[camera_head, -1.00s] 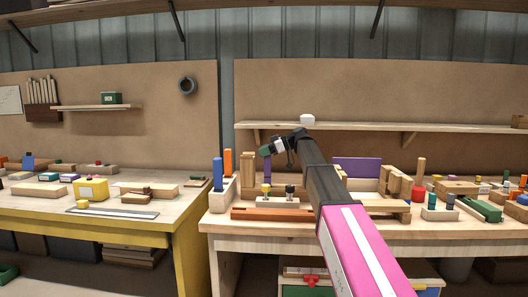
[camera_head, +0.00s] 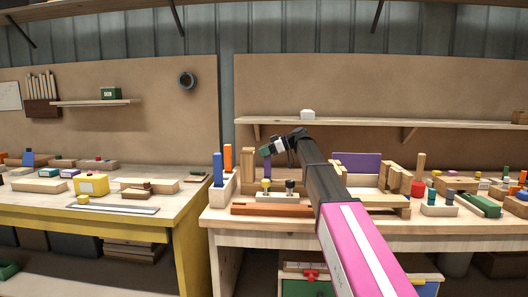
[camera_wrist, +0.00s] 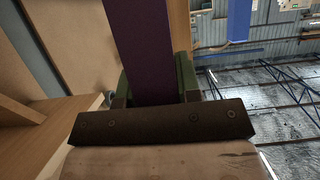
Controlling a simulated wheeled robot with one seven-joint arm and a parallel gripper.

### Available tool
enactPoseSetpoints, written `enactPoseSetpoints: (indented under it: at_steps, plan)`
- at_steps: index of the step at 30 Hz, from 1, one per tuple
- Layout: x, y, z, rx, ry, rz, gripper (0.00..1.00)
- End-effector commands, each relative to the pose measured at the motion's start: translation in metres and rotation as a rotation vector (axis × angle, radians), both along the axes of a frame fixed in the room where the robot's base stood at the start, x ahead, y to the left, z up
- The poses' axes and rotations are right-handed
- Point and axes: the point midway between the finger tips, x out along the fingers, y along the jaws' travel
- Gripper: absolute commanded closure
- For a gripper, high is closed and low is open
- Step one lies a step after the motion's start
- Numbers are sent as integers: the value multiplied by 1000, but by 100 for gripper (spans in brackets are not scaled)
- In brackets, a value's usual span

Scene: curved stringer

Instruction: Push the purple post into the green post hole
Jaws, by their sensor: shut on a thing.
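My gripper (camera_head: 266,151) is above the back left part of the right-hand bench. In the wrist view its green fingers (camera_wrist: 155,88) are closed on the two sides of the purple post (camera_wrist: 145,45). In the head view a small part of the purple post (camera_head: 267,168) shows below the gripper, roughly upright, behind a light block with a yellow and a black peg. Its lower end is hidden there. I cannot make out the green post hole in either view.
A wooden block with a blue post (camera_head: 217,168) and an orange post (camera_head: 228,158) stands left of my gripper. An orange-brown bar (camera_head: 272,210) and the light peg block (camera_head: 278,197) lie in front. A purple panel (camera_head: 357,163) stands to the right.

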Motion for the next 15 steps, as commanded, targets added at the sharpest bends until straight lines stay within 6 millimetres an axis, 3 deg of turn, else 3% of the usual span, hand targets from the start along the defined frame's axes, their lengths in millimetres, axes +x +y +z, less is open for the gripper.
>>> enactPoseSetpoints:
  at_steps: [2,3,6,15]
  plan:
    - [0,0,-2,0,0,0,100]
    - [0,0,-2,0,0,0,66]
    - [0,0,-2,0,0,0,39]
    - [0,0,0,0,0,0,39]
